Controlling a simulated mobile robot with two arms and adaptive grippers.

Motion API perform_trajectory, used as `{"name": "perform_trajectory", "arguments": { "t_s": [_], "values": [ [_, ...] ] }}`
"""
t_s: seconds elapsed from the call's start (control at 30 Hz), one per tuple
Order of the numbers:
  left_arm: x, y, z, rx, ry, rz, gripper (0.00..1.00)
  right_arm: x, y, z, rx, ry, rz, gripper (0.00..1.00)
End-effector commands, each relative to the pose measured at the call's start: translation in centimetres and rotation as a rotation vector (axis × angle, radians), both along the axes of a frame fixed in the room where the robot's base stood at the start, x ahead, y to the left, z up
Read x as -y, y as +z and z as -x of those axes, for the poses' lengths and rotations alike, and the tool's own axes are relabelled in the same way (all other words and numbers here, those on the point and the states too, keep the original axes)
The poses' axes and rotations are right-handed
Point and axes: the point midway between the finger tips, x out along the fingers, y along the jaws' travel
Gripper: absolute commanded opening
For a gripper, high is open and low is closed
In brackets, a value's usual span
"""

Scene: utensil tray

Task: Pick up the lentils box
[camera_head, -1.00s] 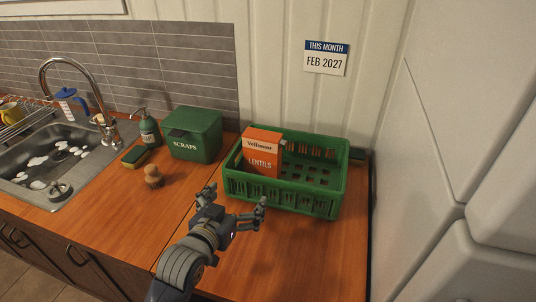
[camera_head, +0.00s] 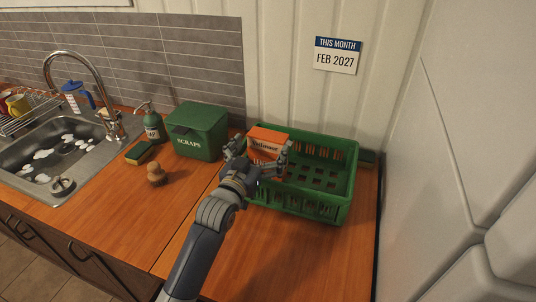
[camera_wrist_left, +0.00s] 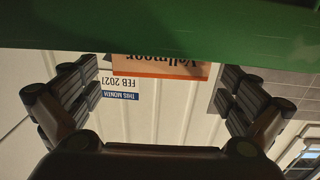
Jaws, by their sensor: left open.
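The lentils box (camera_head: 268,138), orange and white, stands upright in the left end of the green crate (camera_head: 318,206). My left gripper (camera_head: 261,154) is open in front of the box, with a finger toward either side of it. The gripper hides the lower part of the box in the head view. In the left wrist view, the upper part of the box (camera_wrist_left: 160,66) shows upside down between the open fingers (camera_wrist_left: 158,92), beyond the green crate wall (camera_wrist_left: 160,25). I cannot tell whether the fingers touch the box. My right gripper is not in view.
A green scraps bin (camera_head: 197,131) stands left of the crate, with a soap bottle (camera_head: 152,124), a sponge (camera_head: 139,153) and a wooden brush (camera_head: 156,174). The sink (camera_head: 60,155) is farther left. The front counter (camera_head: 290,255) is clear.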

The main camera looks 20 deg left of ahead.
Motion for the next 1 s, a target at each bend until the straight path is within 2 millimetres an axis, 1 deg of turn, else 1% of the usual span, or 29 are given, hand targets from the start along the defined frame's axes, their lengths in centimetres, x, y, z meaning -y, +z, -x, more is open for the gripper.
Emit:
{"name": "perform_trajectory", "arguments": {
  "t_s": [0.03, 0.2, 0.3, 0.5, 0.53, 0.57, 0.6, 0.67, 0.7, 0.83, 0.87, 1.0],
  "values": [
    [0.0, 0.3, -0.7, -0.001, 0.0, 0.0, 1.0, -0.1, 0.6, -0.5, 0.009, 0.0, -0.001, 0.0],
    [0.2, 0.0, -2.3, -0.001, -0.001, 0.001, 1.0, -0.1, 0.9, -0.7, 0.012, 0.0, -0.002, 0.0],
    [0.2, 0.0, -2.7, 0.0, -0.001, 0.0, 1.0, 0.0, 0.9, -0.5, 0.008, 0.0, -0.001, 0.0],
    [0.2, 0.0, -2.7, 0.0, -0.001, 0.0, 1.0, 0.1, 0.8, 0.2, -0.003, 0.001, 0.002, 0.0],
    [0.2, -0.1, -2.7, 0.0, -0.001, 0.0, 0.95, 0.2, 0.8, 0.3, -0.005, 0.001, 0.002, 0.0],
    [0.2, -0.1, -2.7, 0.0, -0.001, 0.0, 0.89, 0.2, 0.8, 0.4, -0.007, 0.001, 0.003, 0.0],
    [0.2, -0.1, -2.7, 0.0, -0.001, 0.0, 0.8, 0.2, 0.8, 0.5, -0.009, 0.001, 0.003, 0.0],
    [0.2, -0.1, -2.7, 0.0, -0.001, 0.0, 0.66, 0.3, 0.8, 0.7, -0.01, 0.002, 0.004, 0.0],
    [0.2, -0.1, -2.7, -0.001, -0.001, 0.0, 0.57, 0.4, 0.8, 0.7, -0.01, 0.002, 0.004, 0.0],
    [0.2, -0.1, -2.7, -0.001, -0.001, -0.001, 0.28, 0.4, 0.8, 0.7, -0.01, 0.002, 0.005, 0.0],
    [0.2, 0.2, -2.7, 0.006, -0.001, 0.0, 0.28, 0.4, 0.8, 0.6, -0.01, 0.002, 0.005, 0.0],
    [0.2, 0.2, -2.7, 0.005, -0.001, -0.001, 0.28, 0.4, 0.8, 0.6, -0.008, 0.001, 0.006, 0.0]
  ]
}}
